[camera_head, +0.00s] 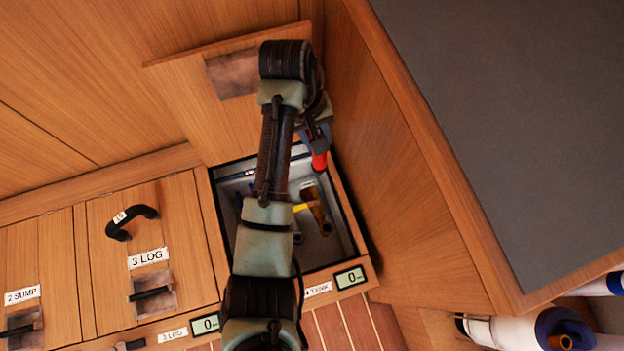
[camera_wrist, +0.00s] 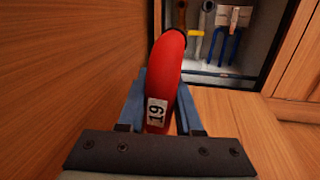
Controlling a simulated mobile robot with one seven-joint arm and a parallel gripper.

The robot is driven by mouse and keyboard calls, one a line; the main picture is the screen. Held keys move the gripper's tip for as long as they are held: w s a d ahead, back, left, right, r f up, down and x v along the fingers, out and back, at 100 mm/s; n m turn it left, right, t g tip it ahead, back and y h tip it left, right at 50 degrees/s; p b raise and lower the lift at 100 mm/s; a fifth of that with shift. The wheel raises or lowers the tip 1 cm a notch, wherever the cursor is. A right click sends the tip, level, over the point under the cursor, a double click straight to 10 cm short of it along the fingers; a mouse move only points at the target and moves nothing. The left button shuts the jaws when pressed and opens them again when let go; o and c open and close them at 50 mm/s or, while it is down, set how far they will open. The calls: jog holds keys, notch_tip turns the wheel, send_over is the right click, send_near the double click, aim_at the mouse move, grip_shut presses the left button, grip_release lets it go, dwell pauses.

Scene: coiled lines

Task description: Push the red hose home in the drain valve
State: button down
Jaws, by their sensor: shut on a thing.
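My gripper (camera_head: 317,141) is shut on the red hose (camera_head: 319,161), at the far right side of the open compartment. In the wrist view, the blue fingers of my gripper (camera_wrist: 160,100) sit on both sides of the red hose (camera_wrist: 168,70), which bears a white tag "19". The hose reaches away and bends slightly right. A brass drain valve (camera_head: 319,212) with a yellow handle (camera_head: 300,208) stands in the compartment. In the head view the hose shows apart from it. In the wrist view the valve (camera_wrist: 181,14) is mostly hidden behind the hose end; contact cannot be told.
The open compartment (camera_head: 356,236) has a dark rim and a lifted wooden lid (camera_head: 190,110) behind. A wooden wall (camera_head: 390,170) stands close on the right. Blue-handled tools (camera_wrist: 226,42) hang inside. A closed "3 LOG" hatch (camera_head: 105,270) with a black hose (camera_head: 132,219) lies left.

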jog(key=s+f+n+y+b, duration=0.1)
jog(key=s+f+n, duration=0.2)
jog(key=f+n, duration=0.3)
jog(key=s+f+n+t+y+b, duration=0.1)
jog(key=s+f+n+b, duration=0.1)
jog(key=f+n, duration=0.4)
jog(key=s+a+f+n+b, duration=0.1)
jog(key=s+f+n, duration=0.4)
jog(key=f, duration=0.8)
jog(key=shift+f+n+t+y+b, duration=0.15)
jog(key=shift+n+t+y+b, duration=0.3)
jog(key=shift+n, duration=0.55)
jog(key=b+x, duration=0.1)
jog(key=b, duration=0.1)
jog(key=b+x, duration=0.1)
jog(key=x, duration=0.1)
jog(key=s+b+x, duration=0.1)
jog(key=b+x, duration=0.1)
jog(key=shift+d+f+b, duration=0.15)
jog(key=shift+f+b, duration=0.05)
jog(key=shift+b, duration=0.15)
jog(key=shift+d+p, duration=0.1)
jog(key=shift+p, duration=0.45)
jog(key=shift+s+b+x, duration=0.2)
jog(key=shift+b+x, duration=0.65)
jog(key=shift+x, duration=0.2)
jog(key=shift+s+b+x, duration=0.2)
jog(key=shift+b+x, duration=0.6)
jog(key=shift+x, duration=0.2)
jog(key=shift+d, duration=0.1)
